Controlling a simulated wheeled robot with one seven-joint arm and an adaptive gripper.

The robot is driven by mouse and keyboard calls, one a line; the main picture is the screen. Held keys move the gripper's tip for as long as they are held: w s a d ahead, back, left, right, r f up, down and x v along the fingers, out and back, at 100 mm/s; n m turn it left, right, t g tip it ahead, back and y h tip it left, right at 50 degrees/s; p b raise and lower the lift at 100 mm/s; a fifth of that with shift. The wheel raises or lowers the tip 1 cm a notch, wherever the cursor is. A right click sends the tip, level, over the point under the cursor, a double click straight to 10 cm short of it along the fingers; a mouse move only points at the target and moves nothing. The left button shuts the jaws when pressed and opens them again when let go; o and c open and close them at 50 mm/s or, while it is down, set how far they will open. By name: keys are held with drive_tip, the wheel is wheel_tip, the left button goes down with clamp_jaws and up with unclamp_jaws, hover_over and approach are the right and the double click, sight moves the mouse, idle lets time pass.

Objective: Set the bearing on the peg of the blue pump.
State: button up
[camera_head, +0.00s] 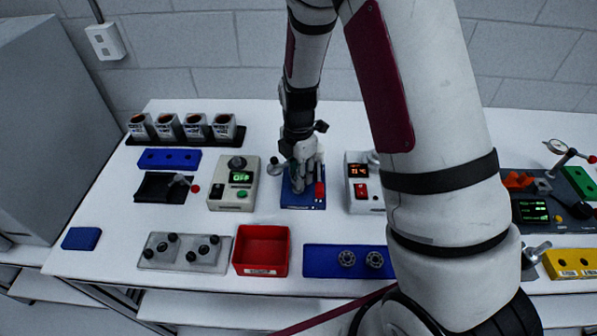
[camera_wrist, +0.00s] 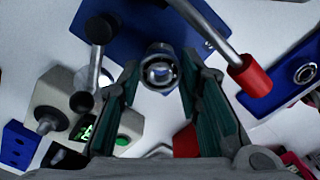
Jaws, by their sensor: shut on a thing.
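My gripper (camera_head: 304,178) is low over the blue pump (camera_head: 296,201) in the head view, covering its middle. The wrist view shows its two green-padded fingers on either side of a shiny metal bearing (camera_wrist: 160,71), which they hold. The pump's blue plate (camera_wrist: 128,38) lies just beyond the bearing, and its metal lever with a red grip (camera_wrist: 252,77) runs beside the right finger. The bearing lines up with something round behind it. I cannot tell whether it is around the peg or above it, as the peg is hidden.
A blue holder (camera_head: 320,262) with two round metal parts (camera_head: 347,258) lies in front. A red bin (camera_head: 262,247) and a grey plate with black knobs (camera_head: 186,252) are to its left. Boxes with displays (camera_head: 233,186) (camera_head: 362,190) flank the pump closely.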

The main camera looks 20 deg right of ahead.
drive_tip(key=shift+f, duration=0.2)
drive_tip(key=shift+f, duration=0.45)
drive_tip(key=shift+f, duration=0.2)
idle(0.4)
drive_tip(key=shift+f+b, duration=0.35)
drive_tip(key=shift+f, duration=0.1)
drive_tip(key=o, duration=1.2)
drive_tip(key=shift+o, duration=0.2)
drive_tip(key=o, duration=0.3)
drive_tip(key=shift+o, duration=0.2)
